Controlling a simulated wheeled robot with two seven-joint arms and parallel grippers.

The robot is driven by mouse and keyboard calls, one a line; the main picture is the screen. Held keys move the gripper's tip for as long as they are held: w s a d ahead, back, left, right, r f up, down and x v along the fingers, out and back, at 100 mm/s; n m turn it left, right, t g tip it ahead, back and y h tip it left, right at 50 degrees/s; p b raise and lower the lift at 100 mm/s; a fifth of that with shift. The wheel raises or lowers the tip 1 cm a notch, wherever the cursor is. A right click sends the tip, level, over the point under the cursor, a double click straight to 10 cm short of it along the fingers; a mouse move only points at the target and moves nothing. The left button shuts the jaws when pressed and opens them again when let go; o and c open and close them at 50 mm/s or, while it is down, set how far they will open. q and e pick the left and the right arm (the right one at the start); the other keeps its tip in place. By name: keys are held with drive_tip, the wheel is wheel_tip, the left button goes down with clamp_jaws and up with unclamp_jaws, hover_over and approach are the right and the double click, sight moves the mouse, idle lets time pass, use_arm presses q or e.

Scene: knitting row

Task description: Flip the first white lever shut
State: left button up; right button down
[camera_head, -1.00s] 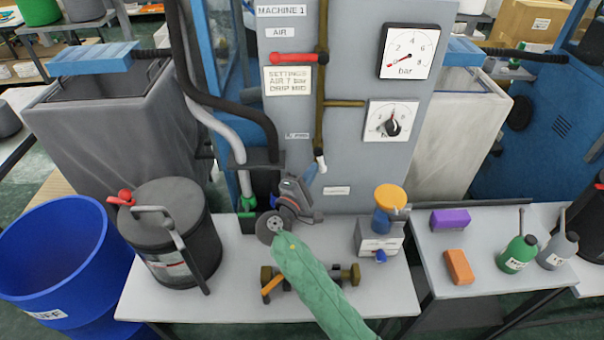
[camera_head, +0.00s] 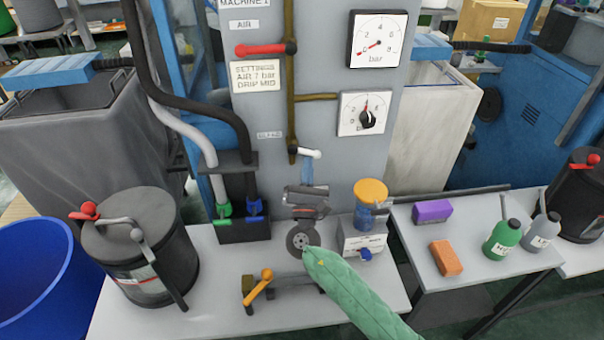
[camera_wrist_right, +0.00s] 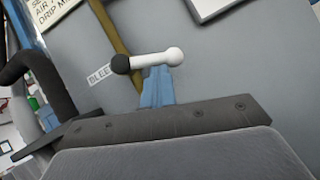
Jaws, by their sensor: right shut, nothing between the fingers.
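The white lever (camera_head: 309,153) sits at the lower end of the brass pipe on Machine 1's grey panel, beside a small label. It points right, about level, across the pipe's line. In the right wrist view the white lever (camera_wrist_right: 150,60) runs from a dark pivot at left to a white rounded end at right. My right gripper (camera_head: 307,168) is shut and empty, its blue fingertips just below the lever. In the wrist view the fingertips (camera_wrist_right: 158,85) reach the lever's underside; I cannot tell whether they touch. My left gripper is not in view.
A red lever (camera_head: 262,49) is higher on the same pipe, with two gauges (camera_head: 366,113) to the right. Below my right arm, the bench (camera_head: 215,315) holds a dark lidded pot (camera_head: 150,240), an orange-handled valve (camera_head: 260,287) and an orange-topped device (camera_head: 370,190).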

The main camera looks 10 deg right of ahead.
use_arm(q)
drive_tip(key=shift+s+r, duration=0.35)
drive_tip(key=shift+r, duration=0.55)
use_arm(e)
drive_tip(key=shift+d+r+n+t+y, duration=0.15)
drive_tip(key=shift+d+r+n+y, duration=0.1)
drive_tip(key=shift+n+y, duration=0.85)
drive_tip(key=shift+d+r+n+t+y, duration=0.25)
drive_tip(key=shift+n+y, duration=0.45)
drive_tip(key=shift+n, duration=0.65)
drive_tip(key=shift+d+r+n+t+y, duration=0.1)
drive_tip(key=shift+d+r+n+y, duration=0.15)
drive_tip(key=shift+n+y, duration=0.85)
drive_tip(key=shift+n, duration=0.25)
